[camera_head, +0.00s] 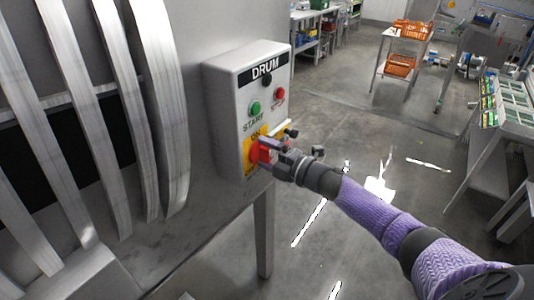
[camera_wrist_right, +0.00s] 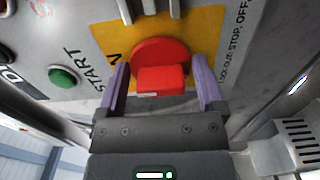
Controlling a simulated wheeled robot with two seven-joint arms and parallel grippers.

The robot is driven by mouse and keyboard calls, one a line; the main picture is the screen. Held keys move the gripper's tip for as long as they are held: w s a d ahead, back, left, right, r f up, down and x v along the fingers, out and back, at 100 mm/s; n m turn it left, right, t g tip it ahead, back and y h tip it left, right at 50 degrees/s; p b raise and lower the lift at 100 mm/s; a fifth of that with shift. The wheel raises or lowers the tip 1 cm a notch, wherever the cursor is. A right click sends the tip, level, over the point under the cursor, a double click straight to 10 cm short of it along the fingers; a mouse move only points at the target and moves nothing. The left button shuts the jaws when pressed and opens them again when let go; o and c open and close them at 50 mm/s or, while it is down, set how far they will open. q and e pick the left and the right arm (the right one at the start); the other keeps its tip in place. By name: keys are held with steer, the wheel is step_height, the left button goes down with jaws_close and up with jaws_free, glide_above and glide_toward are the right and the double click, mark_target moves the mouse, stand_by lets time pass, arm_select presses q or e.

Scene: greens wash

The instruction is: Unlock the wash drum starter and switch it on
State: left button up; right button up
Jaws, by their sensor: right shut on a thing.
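The drum starter box (camera_head: 226,112), grey with a "DRUM" label, is fixed to the side of the metal machine. On its front are a green START button (camera_head: 254,108), a red STOP button (camera_head: 279,93) and a red rotary switch on a yellow plate. My right gripper (camera_head: 266,152) is at this switch and hides much of it. In the right wrist view the red switch handle (camera_wrist_right: 162,80) sits between the two purple fingers, and my right gripper (camera_wrist_right: 163,88) is shut on it. The green button (camera_wrist_right: 62,76) also shows there. No lock can be made out. My left gripper is out of view.
The slatted metal drum (camera_head: 112,110) fills the left side. A machine leg (camera_head: 264,232) stands below the box. A cart with orange crates (camera_head: 411,30) and a table with trays (camera_head: 512,105) stand at the right. The floor between is open.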

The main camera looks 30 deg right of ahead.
steer(key=o, duration=0.9)
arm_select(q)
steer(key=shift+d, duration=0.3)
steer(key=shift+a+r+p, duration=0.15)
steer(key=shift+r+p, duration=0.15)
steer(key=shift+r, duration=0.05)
arm_select(e)
steer(key=v, duration=1)
